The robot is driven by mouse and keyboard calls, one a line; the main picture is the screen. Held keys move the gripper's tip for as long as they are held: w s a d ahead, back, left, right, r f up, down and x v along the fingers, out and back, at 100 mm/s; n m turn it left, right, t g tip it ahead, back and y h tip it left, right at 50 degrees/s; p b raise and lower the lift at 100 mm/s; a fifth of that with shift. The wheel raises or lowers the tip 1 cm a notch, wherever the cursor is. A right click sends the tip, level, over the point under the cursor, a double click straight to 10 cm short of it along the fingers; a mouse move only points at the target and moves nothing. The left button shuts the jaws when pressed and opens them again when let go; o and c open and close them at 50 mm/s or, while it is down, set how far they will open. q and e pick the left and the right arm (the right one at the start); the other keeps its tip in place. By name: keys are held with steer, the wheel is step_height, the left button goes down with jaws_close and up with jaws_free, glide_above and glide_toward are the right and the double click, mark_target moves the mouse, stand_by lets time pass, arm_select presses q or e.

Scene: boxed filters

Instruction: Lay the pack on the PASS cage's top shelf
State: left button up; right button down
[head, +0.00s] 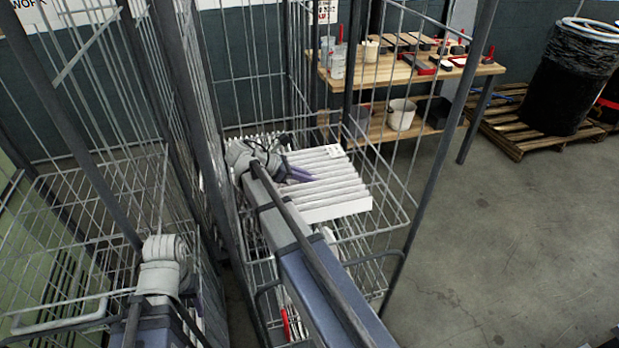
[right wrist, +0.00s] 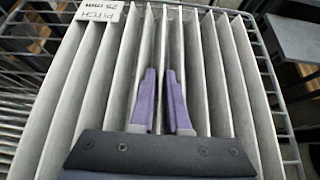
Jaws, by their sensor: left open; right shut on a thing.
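The pack is a white pleated filter (head: 325,185) with a small label. It lies flat inside the right-hand wire cage (head: 405,212), at the level of a wire shelf. I cannot tell whether its whole underside touches the wires. My right gripper (head: 302,174) reaches in over the pack. In the right wrist view its purple fingers (right wrist: 163,100) are shut on a pleat of the pack (right wrist: 90,100), whose label reads "PITCH 75 mm". My left gripper (head: 194,288) is low at the left, away from the pack and mostly hidden behind its own wrist. No PASS sign is readable.
Another wire cage (head: 75,205) stands at the left. Behind the right-hand cage is a wooden workbench (head: 480,69) with tools and tins. A black bin (head: 560,85) stands on a pallet (head: 507,140) at the back right. The floor at right is clear.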

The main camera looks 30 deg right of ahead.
steer(key=shift+f, duration=0.35)
stand_by(0.4)
steer(key=c, duration=1.2)
jaws_free()
steer(key=shift+r, duration=0.1)
steer(key=shift+r+p, duration=2.1)
steer(key=shift+r, duration=0.1)
steer(key=shift+o, duration=0.2)
steer(key=o, duration=0.5)
steer(key=shift+o, duration=0.2)
steer(key=shift+r, duration=0.1)
